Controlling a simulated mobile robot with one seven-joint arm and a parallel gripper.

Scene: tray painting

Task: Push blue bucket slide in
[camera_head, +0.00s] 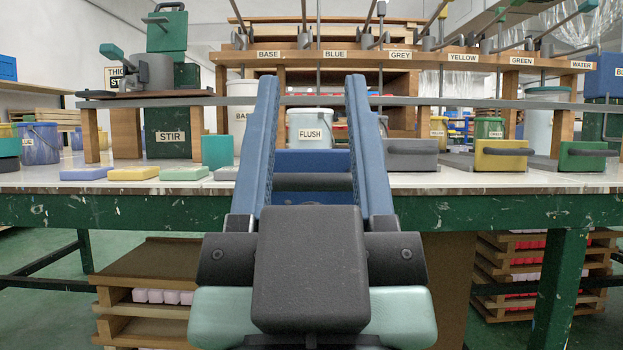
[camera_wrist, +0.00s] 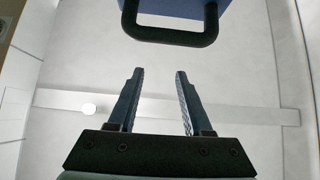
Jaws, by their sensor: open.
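The blue slide (camera_head: 313,160) shows between my gripper's fingers in the head view, with its dark handle bar (camera_head: 313,182) facing me. It reaches nearer to me than the grey, yellow and green slides to its right. In the wrist view the blue slide (camera_wrist: 172,8) is at the top, and its black handle (camera_wrist: 170,36) lies beyond my fingertips, apart from them. My gripper (camera_head: 313,80) is open and empty, its two blue fingers pointing forward; it also shows in the wrist view (camera_wrist: 159,72). My fingers hide the slide's sides.
The grey slide (camera_head: 411,152), yellow slide (camera_head: 492,160) and green slide (camera_head: 582,158) stand to the right. A pale FLUSH bucket (camera_head: 311,118) stands behind. Coloured blocks (camera_head: 132,173) lie left along the green-edged table (camera_head: 130,210). A bluish bucket (camera_head: 38,145) is far left.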

